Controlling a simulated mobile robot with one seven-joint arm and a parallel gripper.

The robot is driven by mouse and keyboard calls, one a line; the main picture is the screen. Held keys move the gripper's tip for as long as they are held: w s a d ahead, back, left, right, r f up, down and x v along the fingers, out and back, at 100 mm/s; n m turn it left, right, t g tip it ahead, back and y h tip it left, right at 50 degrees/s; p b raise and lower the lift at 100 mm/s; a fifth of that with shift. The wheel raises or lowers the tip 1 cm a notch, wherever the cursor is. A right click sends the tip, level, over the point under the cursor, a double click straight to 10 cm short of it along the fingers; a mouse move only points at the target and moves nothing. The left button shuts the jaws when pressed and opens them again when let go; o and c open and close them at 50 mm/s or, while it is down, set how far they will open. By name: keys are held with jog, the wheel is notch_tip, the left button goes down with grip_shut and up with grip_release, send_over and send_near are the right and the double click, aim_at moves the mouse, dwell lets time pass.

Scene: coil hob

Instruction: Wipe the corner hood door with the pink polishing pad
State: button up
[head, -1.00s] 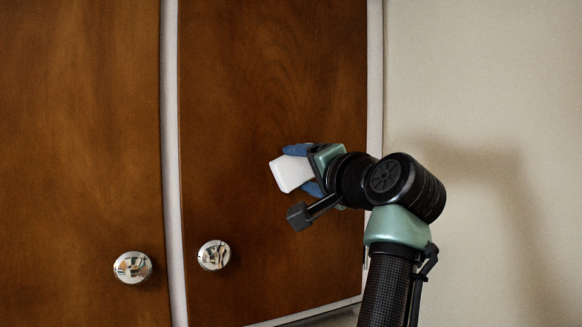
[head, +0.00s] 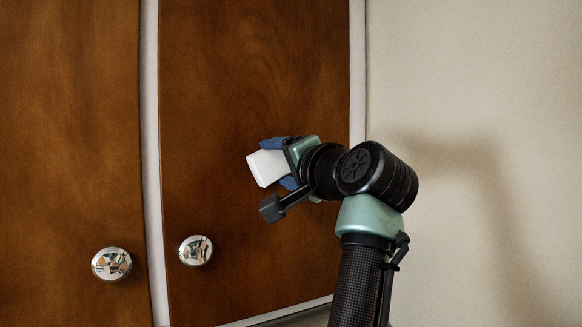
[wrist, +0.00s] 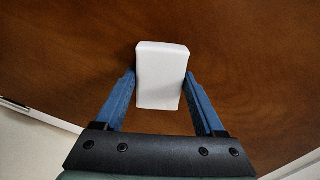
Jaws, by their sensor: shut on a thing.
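A white block-shaped pad (head: 265,168) is held in my gripper (head: 273,164); no pink shows on its visible faces. My gripper is shut on it, with a blue finger on either side, as the wrist view also shows for the pad (wrist: 161,75) and the gripper (wrist: 160,82). The brown wooden door (head: 250,70) beside the wall, likely the corner hood door, is behind the pad. It also fills much of the wrist view (wrist: 250,50). The pad is in front of the door's middle, right of and above its knob. I cannot tell whether they touch.
A round chrome knob (head: 196,250) sits on this door's lower left. A second wooden door (head: 65,120) with its own knob (head: 111,264) is to the left, past a pale frame strip (head: 151,150). A bare cream wall (head: 480,70) is on the right.

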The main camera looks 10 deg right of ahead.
aim_at(222, 165)
jog(key=shift+s+a+f+b, duration=0.1)
jog(key=shift+s+a+b, duration=0.15)
jog(key=shift+a, duration=0.5)
jog(key=shift+s+a+r+b, duration=0.1)
jog(key=shift+s+a+b, duration=0.1)
jog(key=shift+a, duration=0.55)
jog(key=shift+s+a+f+b, duration=0.1)
jog(key=shift+s+a+b, duration=0.15)
jog(key=shift+a, duration=0.5)
jog(key=shift+s+a+b, duration=0.2)
jog(key=shift+s+a, duration=0.15)
jog(key=shift+a, duration=0.6)
jog(key=shift+s+a+b, duration=0.2)
jog(key=shift+s+a, duration=0.1)
jog(key=shift+a, duration=0.6)
jog(key=shift+s+d+b, duration=0.25)
jog(key=shift+s+b, duration=0.05)
jog(key=shift+s, duration=0.15)
jog(key=shift+b+v, duration=0.95)
jog(key=shift+v, duration=1.6)
jog(key=shift+b+v, duration=0.55)
jog(key=shift+v, duration=0.95)
